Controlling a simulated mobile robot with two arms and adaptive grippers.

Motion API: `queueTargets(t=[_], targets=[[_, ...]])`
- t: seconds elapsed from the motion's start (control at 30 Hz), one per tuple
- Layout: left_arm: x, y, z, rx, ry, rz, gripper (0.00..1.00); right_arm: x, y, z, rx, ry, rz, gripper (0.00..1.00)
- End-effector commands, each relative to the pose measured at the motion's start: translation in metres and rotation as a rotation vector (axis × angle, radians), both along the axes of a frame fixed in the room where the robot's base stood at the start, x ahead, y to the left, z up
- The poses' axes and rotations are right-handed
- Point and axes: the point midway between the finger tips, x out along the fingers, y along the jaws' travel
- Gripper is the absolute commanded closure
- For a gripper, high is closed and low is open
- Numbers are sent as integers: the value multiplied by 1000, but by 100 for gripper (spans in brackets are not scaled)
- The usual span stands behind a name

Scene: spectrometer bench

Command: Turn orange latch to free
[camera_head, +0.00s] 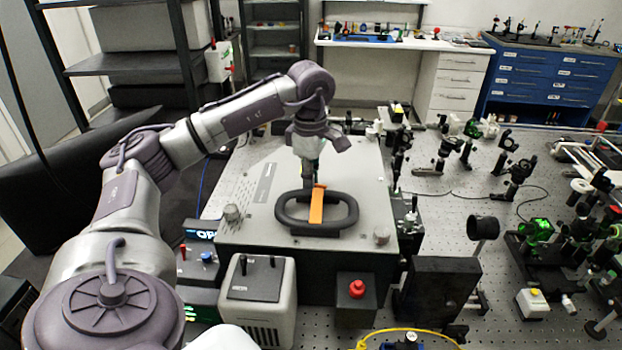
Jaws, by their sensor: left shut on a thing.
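The orange latch (317,207) lies across the middle of a black oval handle (287,219) on top of a grey instrument box (265,205). It points roughly toward me, with its far end at the handle's back bar. My left gripper (309,184) reaches down from above and is shut on the latch's far end. The fingertips are small in the picture and partly hidden by the gripper body. My right gripper is not in view.
Knobs stand on the box's top corners. In front are a grey unit (258,297) and a red button (356,288) on a black box. Several optics mounts crowd the perforated bench at right. A black panel (436,290) stands near the front.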

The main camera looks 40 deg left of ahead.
Motion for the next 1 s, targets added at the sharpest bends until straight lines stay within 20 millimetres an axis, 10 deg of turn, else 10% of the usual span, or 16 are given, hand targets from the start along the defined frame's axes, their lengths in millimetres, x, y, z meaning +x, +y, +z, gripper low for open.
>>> queueTargets(t=[0.83, 1.0], targets=[[-1, 0, 2, 1, -5, 143, 100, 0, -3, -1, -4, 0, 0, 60], [-1, -1, 2, 0, -3, 143, 64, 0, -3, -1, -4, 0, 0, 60]])
